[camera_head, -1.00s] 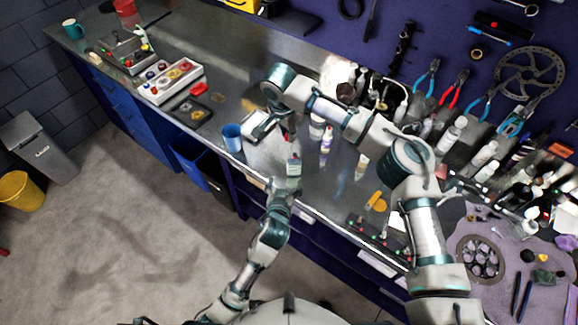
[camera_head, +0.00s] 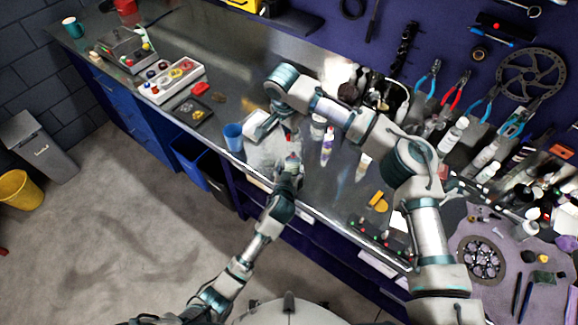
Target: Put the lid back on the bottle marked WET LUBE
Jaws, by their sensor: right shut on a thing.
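A small bottle (camera_head: 292,160) with a reddish top stands on the pale mat near the bench's front edge. Its label is too small to read, and much of it is hidden by my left gripper (camera_head: 290,170). The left gripper is at the bottle from the front, and I cannot tell whether its fingers are closed on it. My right gripper (camera_head: 287,130) points down just above and behind the bottle. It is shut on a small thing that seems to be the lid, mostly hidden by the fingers. The lid appears apart from the bottle.
A blue cup (camera_head: 233,137) stands left of the mat (camera_head: 262,155). Other bottles, one white (camera_head: 317,128) and one with a purple label (camera_head: 327,146), stand close on the right. A white parts tray (camera_head: 172,80) lies farther left. The bench between tray and cup is partly clear.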

